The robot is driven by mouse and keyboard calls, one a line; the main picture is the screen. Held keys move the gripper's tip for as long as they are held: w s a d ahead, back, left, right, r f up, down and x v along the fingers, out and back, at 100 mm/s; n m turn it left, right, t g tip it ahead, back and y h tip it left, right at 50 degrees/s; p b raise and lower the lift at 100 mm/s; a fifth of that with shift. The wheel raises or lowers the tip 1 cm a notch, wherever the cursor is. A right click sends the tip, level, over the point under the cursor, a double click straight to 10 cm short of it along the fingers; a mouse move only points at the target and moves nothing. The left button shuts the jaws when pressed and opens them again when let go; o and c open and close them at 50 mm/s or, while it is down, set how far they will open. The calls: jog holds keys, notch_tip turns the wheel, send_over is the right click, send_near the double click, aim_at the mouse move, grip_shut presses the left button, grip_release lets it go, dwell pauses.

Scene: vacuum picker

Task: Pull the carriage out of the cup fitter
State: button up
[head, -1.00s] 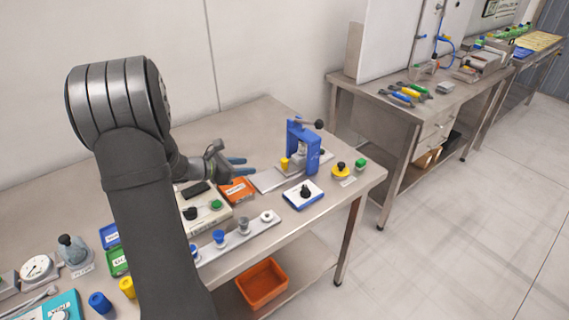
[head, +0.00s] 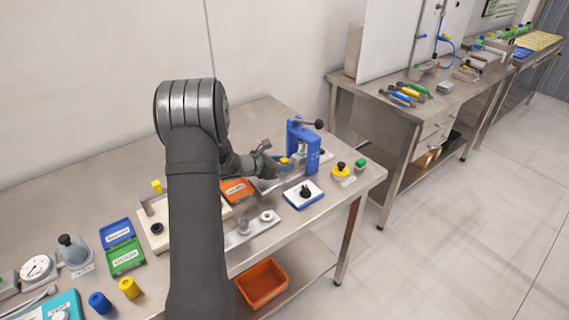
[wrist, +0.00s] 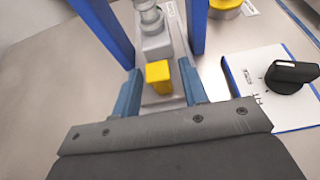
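The cup fitter (head: 303,138) is a blue upright frame with a black-knobbed lever, at the back right of the bench. Its carriage (wrist: 154,45) is a grey block on a rail between the blue posts, with a yellow grip (wrist: 158,72) on the near side. The yellow grip also shows in the head view (head: 284,161). My gripper (wrist: 161,88) is open, one blue finger on each side of the yellow grip. I cannot tell whether either finger touches it. A grey cylindrical part stands over the carriage inside the frame.
A white, blue-edged plate (head: 303,195) with a black knob lies just right of my gripper. A yellow-and-black knob (head: 341,170) stands farther right. An orange box (head: 238,190) lies left, and a strip with grey cups (head: 245,226) lies in front.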

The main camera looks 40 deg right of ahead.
aim_at(259, 183)
jog(key=shift+d+f, duration=0.25)
jog(key=shift+d, duration=0.3)
grip_shut()
jog(key=a, duration=1)
jog(key=shift+a, duration=0.25)
grip_release()
